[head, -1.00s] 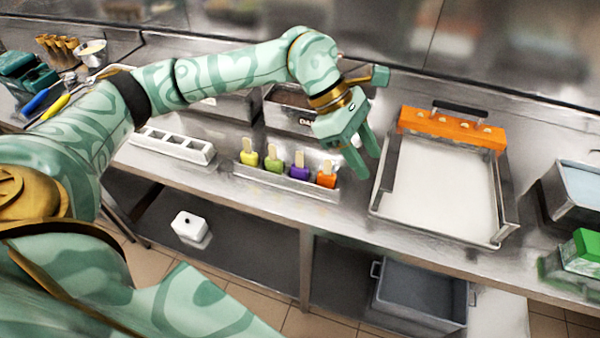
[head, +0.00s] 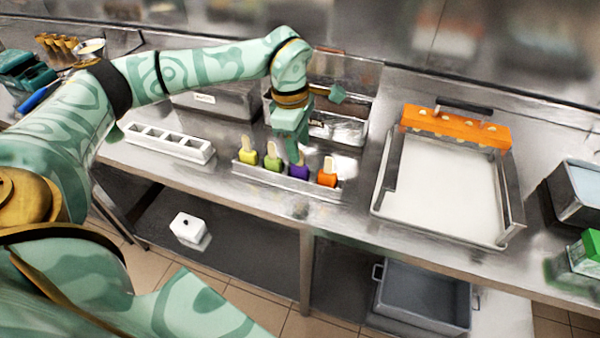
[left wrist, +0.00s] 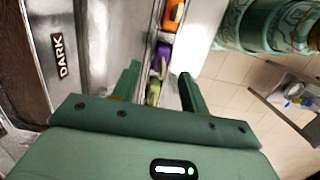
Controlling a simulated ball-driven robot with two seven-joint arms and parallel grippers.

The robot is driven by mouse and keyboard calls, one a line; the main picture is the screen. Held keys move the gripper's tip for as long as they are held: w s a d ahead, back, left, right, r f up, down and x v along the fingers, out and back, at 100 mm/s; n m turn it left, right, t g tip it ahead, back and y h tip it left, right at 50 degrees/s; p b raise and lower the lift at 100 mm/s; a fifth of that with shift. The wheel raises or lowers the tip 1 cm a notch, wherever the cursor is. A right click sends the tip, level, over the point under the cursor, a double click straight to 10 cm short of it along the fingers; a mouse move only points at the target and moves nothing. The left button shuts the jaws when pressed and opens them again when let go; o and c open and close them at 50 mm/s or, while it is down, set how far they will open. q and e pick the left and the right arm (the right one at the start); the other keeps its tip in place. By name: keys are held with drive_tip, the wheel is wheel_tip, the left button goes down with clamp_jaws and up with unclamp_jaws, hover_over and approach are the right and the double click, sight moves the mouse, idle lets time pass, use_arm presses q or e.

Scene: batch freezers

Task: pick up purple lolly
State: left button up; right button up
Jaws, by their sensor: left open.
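The purple lolly (head: 299,172) stands stick-up in a metal rack (head: 262,178) on the counter, between a green lolly (head: 273,164) and an orange lolly (head: 327,178). My left gripper (head: 298,158) is open and points down right at the purple lolly, hiding its stick and upper part in the head view. In the left wrist view the purple lolly (left wrist: 164,52) lies ahead between the open fingers (left wrist: 158,82). I cannot tell if a finger touches it. My right gripper is out of view.
A yellow lolly (head: 248,157) stands at the rack's left end. A white mould (head: 168,146) lies left of it, and metal tubs (head: 342,128) stand behind. A framed white tray (head: 436,192) with an orange bar (head: 455,129) is on the right. The counter's front edge is close to the rack.

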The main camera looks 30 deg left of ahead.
sight(301, 165)
use_arm(q)
drive_tip(key=f, duration=0.5)
drive_tip(key=shift+d+b, duration=0.3)
drive_tip(key=shift+b, duration=0.1)
drive_tip(key=shift+s, duration=0.1)
drive_tip(key=shift+c, duration=0.4)
clamp_jaws()
drive_tip(key=shift+r, duration=0.15)
